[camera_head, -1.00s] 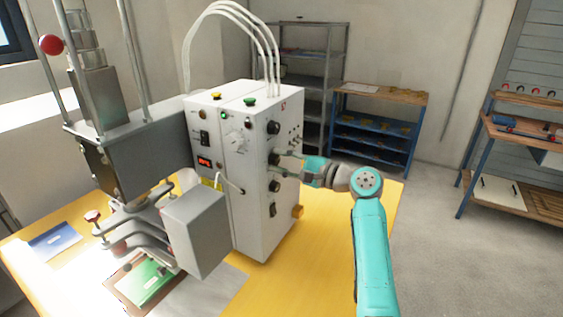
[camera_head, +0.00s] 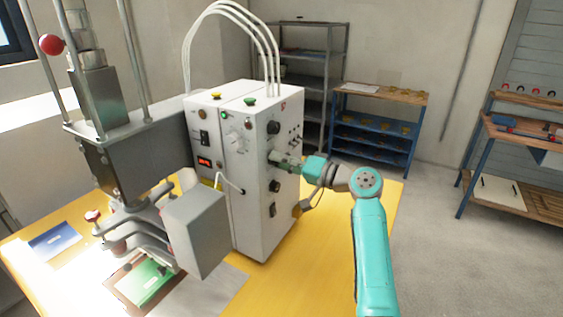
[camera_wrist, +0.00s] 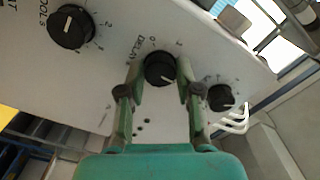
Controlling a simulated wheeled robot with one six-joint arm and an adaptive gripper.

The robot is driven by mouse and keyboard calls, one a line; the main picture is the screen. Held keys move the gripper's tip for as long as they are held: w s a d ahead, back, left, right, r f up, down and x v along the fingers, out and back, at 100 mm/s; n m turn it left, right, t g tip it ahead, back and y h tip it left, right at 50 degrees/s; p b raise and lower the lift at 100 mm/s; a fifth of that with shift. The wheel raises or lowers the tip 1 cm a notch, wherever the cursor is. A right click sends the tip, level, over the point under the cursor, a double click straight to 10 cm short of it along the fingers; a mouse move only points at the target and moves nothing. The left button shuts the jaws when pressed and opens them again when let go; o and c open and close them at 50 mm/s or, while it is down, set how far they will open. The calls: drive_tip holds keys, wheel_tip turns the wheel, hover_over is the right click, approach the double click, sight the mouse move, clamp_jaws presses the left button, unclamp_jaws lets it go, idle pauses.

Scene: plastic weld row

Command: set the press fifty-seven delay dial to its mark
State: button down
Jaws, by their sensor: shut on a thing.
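The delay dial (camera_wrist: 160,69) is a round black knob under the printed word DELAY on the white control box (camera_head: 262,215). In the wrist view my gripper (camera_wrist: 159,74) has one green finger on each side of the knob and is shut on it. In the head view my gripper (camera_head: 278,160) reaches the box's right side from the right, and its fingers hide this knob. Printed scale marks show around the knob's upper side. I cannot make out clearly where its pointer stands or which mark is the set one.
Another black dial (camera_wrist: 72,27), marked COOL, sits at upper left in the wrist view. A smaller black dial (camera_wrist: 221,98) is close to the right finger. The box stands on a yellow table (camera_head: 330,230) beside the press (camera_head: 140,150). Shelves stand behind.

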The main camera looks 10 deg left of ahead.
drive_tip(key=n, duration=0.5)
drive_tip(key=shift+f, duration=0.1)
drive_tip(key=shift+n, duration=0.4)
drive_tip(key=c, duration=0.8)
unclamp_jaws()
drive_tip(key=shift+d, duration=0.1)
drive_tip(key=v, duration=1.1)
drive_tip(key=shift+s+d, duration=0.15)
drive_tip(key=shift+d, duration=0.25)
